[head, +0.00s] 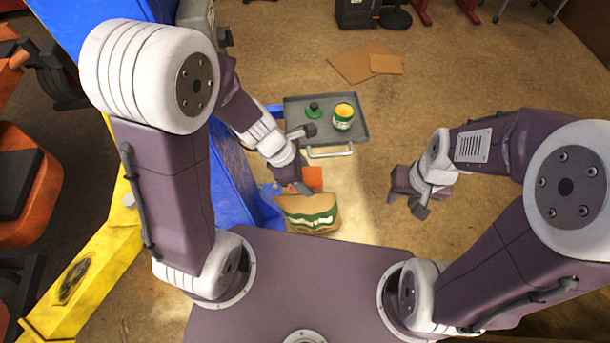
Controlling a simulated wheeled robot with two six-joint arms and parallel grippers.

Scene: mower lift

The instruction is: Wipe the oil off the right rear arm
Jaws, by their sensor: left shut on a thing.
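My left gripper (304,188) is low beside the blue lift post. It is shut on an orange-red piece (313,177), seemingly a cloth, partly hidden by the gripper. A yellow lift arm (115,236) runs diagonally at the lower left. It carries a dark oval patch (75,280); I cannot tell whether this is oil or a marking. I cannot tell which lift arm this is. My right gripper (408,205) hangs over the bare floor at right, empty, its two fingers apart.
A grey tray (292,103) holds a green-and-yellow tub (343,117) and a small green-and-black item (314,110). A paper bag (311,214) stands just below my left gripper. The blue post (232,175) and orange machine (25,190) crowd the left. Flat cardboard (357,63) lies behind.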

